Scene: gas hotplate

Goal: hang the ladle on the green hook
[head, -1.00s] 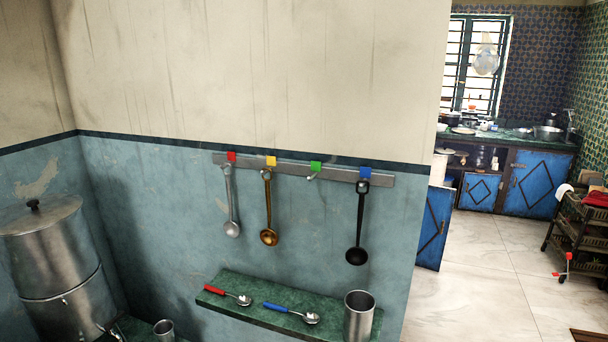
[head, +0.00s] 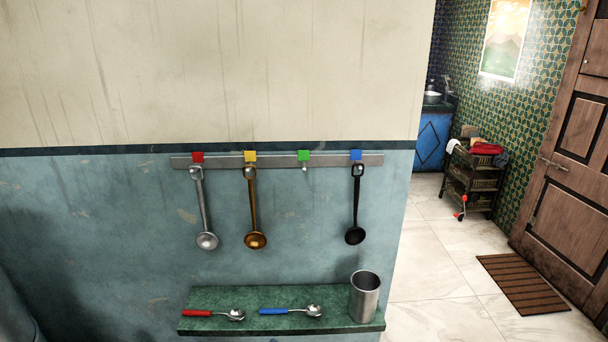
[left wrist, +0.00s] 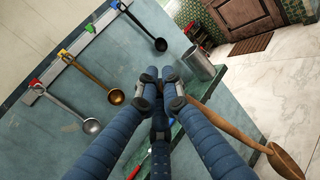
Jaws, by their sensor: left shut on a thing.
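The green hook (head: 304,156) is on the grey rail (head: 225,161) and has nothing hanging from it. It also shows in the left wrist view (left wrist: 90,28). In the left wrist view, my left gripper (left wrist: 160,88) is shut on a wooden ladle (left wrist: 285,161). Its handle runs from the fingers down to the right, with the bowl at the lower right, in front of the wall and floor. The handle's gripped end is hidden by the fingers. Neither gripper shows in the head view.
A silver ladle (head: 203,205), a copper ladle (head: 253,205) and a black ladle (head: 356,205) hang at the red, yellow and blue hooks. Below, a green shelf (head: 255,297) holds a red-handled spoon (head: 212,314), a blue-handled spoon (head: 290,310) and a metal cup (head: 365,298).

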